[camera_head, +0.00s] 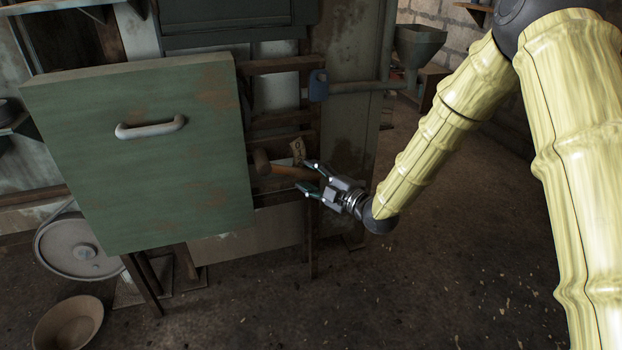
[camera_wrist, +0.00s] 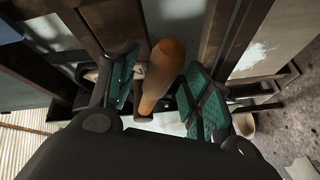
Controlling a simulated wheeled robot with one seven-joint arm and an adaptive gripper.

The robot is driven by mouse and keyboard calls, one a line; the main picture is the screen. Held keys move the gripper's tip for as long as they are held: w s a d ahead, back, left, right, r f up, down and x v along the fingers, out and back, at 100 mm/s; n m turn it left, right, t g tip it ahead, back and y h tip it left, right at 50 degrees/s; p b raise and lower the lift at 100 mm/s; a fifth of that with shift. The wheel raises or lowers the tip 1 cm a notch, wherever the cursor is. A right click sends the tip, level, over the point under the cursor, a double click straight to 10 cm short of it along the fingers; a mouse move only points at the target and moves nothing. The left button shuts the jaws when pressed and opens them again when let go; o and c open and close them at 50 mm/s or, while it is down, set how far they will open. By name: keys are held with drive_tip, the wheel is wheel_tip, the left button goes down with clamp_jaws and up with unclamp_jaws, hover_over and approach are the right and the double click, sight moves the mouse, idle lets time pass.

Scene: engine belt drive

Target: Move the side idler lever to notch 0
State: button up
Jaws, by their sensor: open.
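An orange-brown wooden handle (camera_head: 290,172), which looks like the side idler lever, sticks out at the side of the machine, behind the green panel's right edge. A darker rounded end (camera_head: 262,162) shows at its left. My gripper (camera_head: 308,175) is open at the handle's right end. In the wrist view the handle (camera_wrist: 163,72) lies between the two green-padded fingers of my gripper (camera_wrist: 162,92), with gaps visible beside it. I cannot tell whether a finger touches it. The notches cannot be made out, so the lever's notch is unclear.
A large green panel (camera_head: 140,165) with a grey handle (camera_head: 150,129) stands left of my gripper. A small tan tag (camera_head: 298,149) is just above the lever. A blue part (camera_head: 318,85) sits on the pipe above.

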clamp_jaws()
idle(0.3)
drive_tip(key=shift+r, duration=0.1)
